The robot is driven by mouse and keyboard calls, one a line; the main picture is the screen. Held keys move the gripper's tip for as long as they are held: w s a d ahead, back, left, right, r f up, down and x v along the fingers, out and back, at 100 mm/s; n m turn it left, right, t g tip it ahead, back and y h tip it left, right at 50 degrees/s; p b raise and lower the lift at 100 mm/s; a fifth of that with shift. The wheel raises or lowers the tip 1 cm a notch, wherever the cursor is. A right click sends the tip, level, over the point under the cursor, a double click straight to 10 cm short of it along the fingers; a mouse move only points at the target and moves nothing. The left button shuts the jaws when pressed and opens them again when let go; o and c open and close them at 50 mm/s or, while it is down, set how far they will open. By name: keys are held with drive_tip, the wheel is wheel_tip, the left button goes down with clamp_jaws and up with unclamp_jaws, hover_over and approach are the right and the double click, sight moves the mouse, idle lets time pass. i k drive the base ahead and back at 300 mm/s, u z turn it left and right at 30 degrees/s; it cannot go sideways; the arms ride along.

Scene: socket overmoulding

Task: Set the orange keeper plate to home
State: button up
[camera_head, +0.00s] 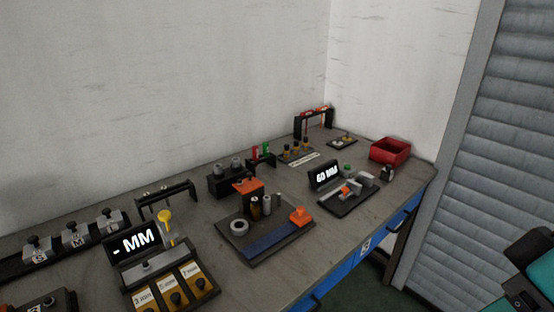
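On the dark fixture board (258,250) in the middle of the bench, a flat orange plate (248,186) sits raised at the back, above a dark post. An orange block (301,216) sits at the board's right end. A smaller orange part (346,190) is on the fixture by the "60 MM" display. Which of these is the keeper plate I cannot tell for certain; the flat raised one looks most like a plate. My gripper's fingers are not in view; only a dark and teal part of my own body shows at the lower right.
The grey bench (330,237) carries a "- MM" display (134,240) with yellow labelled slots at left. A "60 MM" display (325,175) stands right of the middle. A red bin (390,151) is at the far right. A grey shutter (445,170) stands beyond the bench's right end.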

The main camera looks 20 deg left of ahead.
sight(250, 184)
drive_tip(key=u, duration=0.25)
drive_tip(key=i, duration=0.6)
drive_tip(key=u, duration=0.85)
drive_tip(key=i, duration=0.35)
drive_tip(key=u, duration=0.4)
